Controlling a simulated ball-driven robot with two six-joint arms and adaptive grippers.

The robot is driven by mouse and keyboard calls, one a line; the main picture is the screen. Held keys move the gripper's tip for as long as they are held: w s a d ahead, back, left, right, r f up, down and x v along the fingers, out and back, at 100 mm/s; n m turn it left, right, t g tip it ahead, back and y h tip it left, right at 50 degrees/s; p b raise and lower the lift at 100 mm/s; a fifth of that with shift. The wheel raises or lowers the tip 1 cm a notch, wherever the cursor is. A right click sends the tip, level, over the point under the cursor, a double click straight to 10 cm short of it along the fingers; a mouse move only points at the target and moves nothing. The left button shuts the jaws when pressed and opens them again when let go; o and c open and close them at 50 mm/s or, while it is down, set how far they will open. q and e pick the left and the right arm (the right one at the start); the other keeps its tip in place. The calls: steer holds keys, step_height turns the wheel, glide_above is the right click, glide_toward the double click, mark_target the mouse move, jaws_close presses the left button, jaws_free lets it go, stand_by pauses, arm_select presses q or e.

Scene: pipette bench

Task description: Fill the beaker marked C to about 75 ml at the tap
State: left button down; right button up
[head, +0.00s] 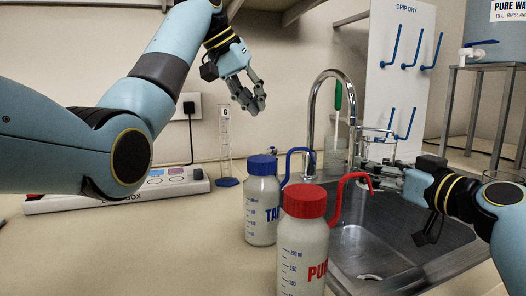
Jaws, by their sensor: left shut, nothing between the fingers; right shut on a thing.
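The chrome tap (314,108) arches over the steel sink, its spout end pointing down. My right gripper (372,168) is shut on a clear glass vessel (378,142), which looks like a beaker, above the sink and just right of the spout. Its mark and graduations are not readable, and I cannot tell whether it holds water. My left gripper (252,100) is shut and empty, raised above the bench left of the tap, fingers pointing down.
The blue-capped bottle (262,210) and red-capped bottle (303,240) stand left of the sink (410,245). A measuring cylinder (225,145) stands behind. A green-handled brush (338,95) is behind the tap. A drip-dry board (400,25) and water tank (490,30) stand right.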

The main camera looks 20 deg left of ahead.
arm_select(q)
steer(key=s+a+f+h, duration=0.2)
steer(key=a+f, duration=0.3)
steer(key=a, duration=0.6)
steer(key=w+d+f, duration=0.4)
steer(key=d+f, duration=0.3)
steer(key=d, duration=0.1)
steer(key=shift+w+d, duration=0.2)
steer(key=shift+w, duration=0.05)
steer(key=shift+d, duration=0.1)
steer(key=shift+s+d+n+t+y, duration=0.1)
steer(key=shift+d+n+t+y, duration=0.2)
steer(key=shift+n, duration=0.1)
